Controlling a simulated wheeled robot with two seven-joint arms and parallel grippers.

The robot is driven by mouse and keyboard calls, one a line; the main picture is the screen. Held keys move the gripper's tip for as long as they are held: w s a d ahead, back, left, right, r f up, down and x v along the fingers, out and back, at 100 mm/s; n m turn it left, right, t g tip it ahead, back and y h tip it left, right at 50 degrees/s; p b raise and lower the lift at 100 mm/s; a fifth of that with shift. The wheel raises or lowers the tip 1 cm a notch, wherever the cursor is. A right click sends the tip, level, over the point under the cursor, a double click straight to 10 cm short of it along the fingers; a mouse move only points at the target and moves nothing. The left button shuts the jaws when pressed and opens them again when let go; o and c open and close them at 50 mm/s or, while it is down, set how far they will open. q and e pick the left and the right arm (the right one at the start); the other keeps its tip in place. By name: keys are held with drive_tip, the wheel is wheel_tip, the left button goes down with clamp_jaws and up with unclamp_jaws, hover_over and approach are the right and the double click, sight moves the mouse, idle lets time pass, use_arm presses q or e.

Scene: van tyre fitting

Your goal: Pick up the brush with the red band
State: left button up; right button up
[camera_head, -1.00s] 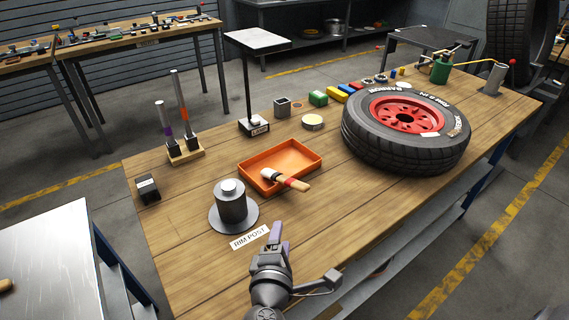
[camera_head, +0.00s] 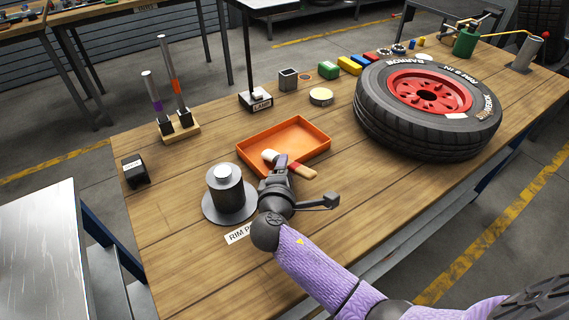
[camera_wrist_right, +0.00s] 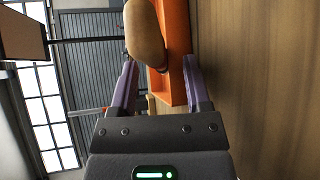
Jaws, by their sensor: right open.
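The brush with the red band (camera_head: 304,172) lies slanted in the orange tray (camera_head: 313,128), pale bristles to the left and wooden handle over the tray's near rim. My right gripper (camera_head: 281,160) is open at the brush, its fingers hiding part of it in the head view. In the right wrist view, the rounded wooden handle end (camera_wrist_right: 145,35) shows ahead of and between the two open fingers (camera_wrist_right: 160,72); the orange tray wall (camera_wrist_right: 176,60) is beside it. No grip on the brush shows. My left gripper is not in view.
The rim post (camera_head: 226,190) stands just left of my right gripper. A tyre on a red rim (camera_head: 428,110) lies to the right. Bare table top lies in front of the tray.

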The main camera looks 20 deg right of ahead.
drive_tip(key=c, duration=0.7)
clamp_jaws()
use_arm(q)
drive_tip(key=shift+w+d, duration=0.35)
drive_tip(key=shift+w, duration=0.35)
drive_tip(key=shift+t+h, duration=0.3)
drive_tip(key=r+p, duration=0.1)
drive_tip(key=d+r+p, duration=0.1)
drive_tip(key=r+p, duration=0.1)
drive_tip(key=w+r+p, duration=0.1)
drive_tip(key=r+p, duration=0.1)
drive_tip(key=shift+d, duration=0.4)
use_arm(e)
wheel_tip(320, 180, up, 10)
